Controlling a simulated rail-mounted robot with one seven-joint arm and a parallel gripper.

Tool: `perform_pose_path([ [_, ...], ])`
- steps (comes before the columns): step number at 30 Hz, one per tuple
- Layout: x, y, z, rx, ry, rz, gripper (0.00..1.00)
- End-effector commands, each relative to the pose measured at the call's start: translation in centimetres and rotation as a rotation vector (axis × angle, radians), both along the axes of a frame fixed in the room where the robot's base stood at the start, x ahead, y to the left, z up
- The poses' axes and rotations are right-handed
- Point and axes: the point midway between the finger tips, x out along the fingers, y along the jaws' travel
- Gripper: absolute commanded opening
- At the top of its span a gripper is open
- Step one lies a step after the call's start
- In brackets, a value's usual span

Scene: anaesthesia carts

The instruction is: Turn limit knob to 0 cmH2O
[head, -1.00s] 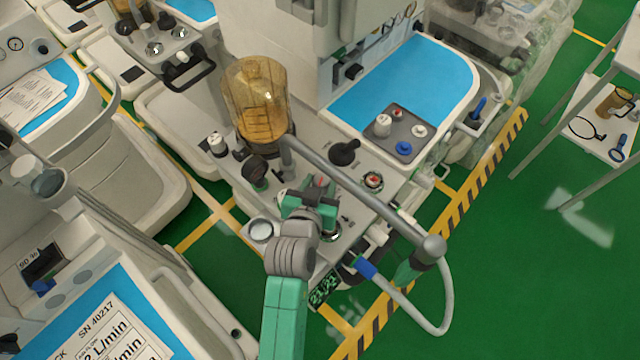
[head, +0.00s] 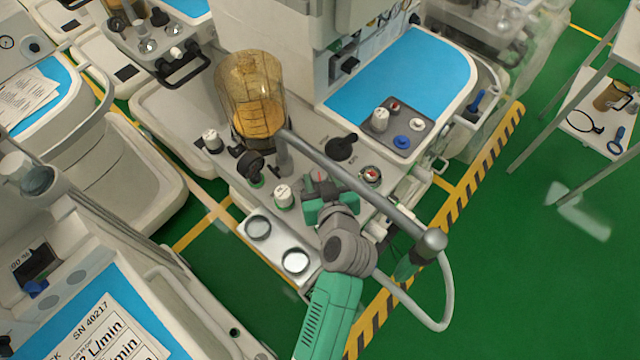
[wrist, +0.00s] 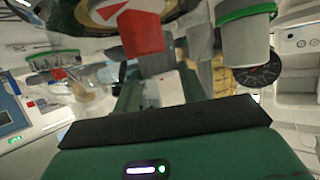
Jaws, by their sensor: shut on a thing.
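My gripper (head: 321,188) is at the cart's knob panel, in the middle of the head view. It is shut on a knob with a red part (head: 318,176), mostly hidden by the fingers. In the wrist view, a red block (wrist: 142,32) under a round, light dial edge shows just beyond the dark finger pads (wrist: 165,122). No label or scale reading is legible, so I cannot tell the knob's setting.
A white knob with a green base (head: 283,197) stands close left of my gripper. A gauge with a red mark (head: 372,174) and a black knob (head: 341,148) are near. A grey tube arm (head: 370,188) crosses just right. An amber bellows (head: 250,95) stands behind.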

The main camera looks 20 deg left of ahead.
Motion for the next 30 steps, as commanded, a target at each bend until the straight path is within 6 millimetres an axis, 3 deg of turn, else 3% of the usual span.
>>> perform_pose_path([
  [18,0.04,-0.08,-0.08,-0.003,0.003,0.047,0.18],
  [19,0.04,-0.08,-0.09,-0.003,0.003,0.047,0.45],
  [22,0.04,-0.08,-0.08,-0.003,0.003,0.047,0.63],
  [30,-0.05,-0.16,0.01,-0.002,0.003,0.045,0.63],
])
